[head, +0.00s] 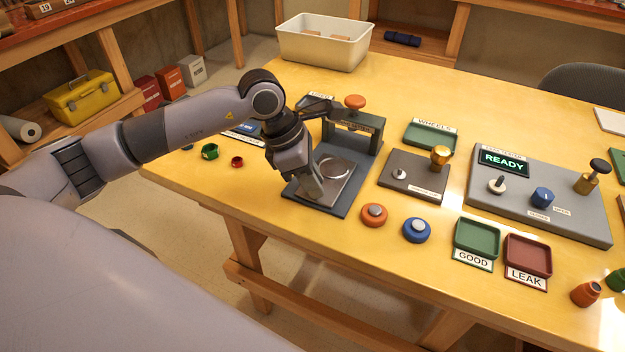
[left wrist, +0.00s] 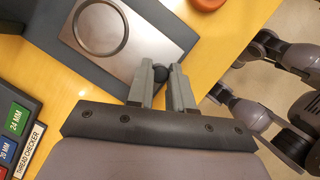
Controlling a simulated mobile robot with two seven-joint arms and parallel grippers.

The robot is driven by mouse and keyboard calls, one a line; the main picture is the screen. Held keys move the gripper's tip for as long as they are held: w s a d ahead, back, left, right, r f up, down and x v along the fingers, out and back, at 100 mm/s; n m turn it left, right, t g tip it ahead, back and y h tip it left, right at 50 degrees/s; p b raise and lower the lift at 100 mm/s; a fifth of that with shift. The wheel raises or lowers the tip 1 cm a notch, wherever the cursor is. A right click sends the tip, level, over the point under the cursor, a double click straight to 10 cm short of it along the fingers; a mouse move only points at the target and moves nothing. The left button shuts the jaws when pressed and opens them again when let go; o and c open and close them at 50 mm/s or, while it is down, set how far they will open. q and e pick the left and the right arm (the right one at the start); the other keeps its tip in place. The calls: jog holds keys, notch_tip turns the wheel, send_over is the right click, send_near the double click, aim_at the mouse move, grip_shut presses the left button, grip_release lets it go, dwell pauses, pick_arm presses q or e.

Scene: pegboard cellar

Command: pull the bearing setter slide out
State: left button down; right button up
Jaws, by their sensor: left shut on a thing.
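The bearing setter (head: 367,142) stands near the left end of the table, a dark frame with an orange knob on a blue-grey base. Its slide (head: 345,187) is a flat metal plate with a round ring-shaped seat. In the head view the plate lies in front of the frame, its seat empty and clear of the bridge. My left gripper (head: 314,195) is at the slide's near left edge. In the left wrist view its fingers (left wrist: 163,76) are shut on a dark round knob (left wrist: 161,72) at the edge of the slide (left wrist: 100,32). My right gripper is not in view.
An orange puck (head: 374,214) and a blue puck (head: 417,230) sit close right of the base. A small dark plate with a brass knob (head: 440,155) is further right. A green nut (head: 209,151) and red ring (head: 237,161) lie left.

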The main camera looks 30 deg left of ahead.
pick_arm(q)
jog(key=shift+s, duration=0.2)
jog(key=c, duration=1)
grip_release()
jog(key=v, duration=0.7)
jog(key=shift+r+b, duration=0.15)
jog(key=shift+b, duration=0.15)
